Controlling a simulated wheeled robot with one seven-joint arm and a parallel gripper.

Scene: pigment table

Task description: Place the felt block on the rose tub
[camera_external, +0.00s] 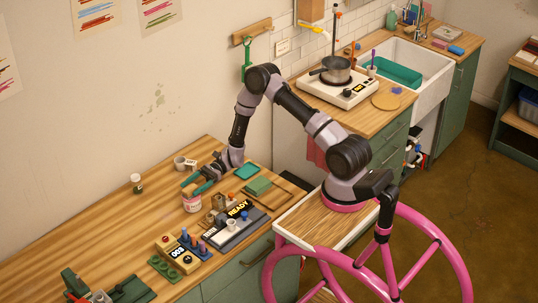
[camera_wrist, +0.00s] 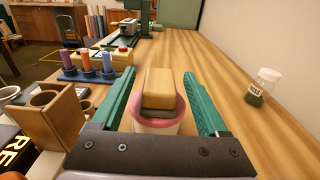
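The felt block (camera_wrist: 159,84), tan on top with a dark grey underside, appears to rest on the rose tub (camera_wrist: 164,127) in the wrist view. The tub has a pink rim and a pale body. My gripper (camera_wrist: 158,76) has its two teal fingers spread, one on each side of the block, with a visible gap on both sides. In the external view my gripper (camera_external: 191,186) is just above the tub (camera_external: 192,204) on the wooden table; the block is mostly hidden by the fingers there. The contact between block and tub is partly hidden.
A small labelled jar (camera_wrist: 263,87) stands to the right in the wrist view. A rack of coloured pegs (camera_wrist: 89,67) and a wooden holder (camera_wrist: 50,125) are on the left. The table's left part is mostly clear.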

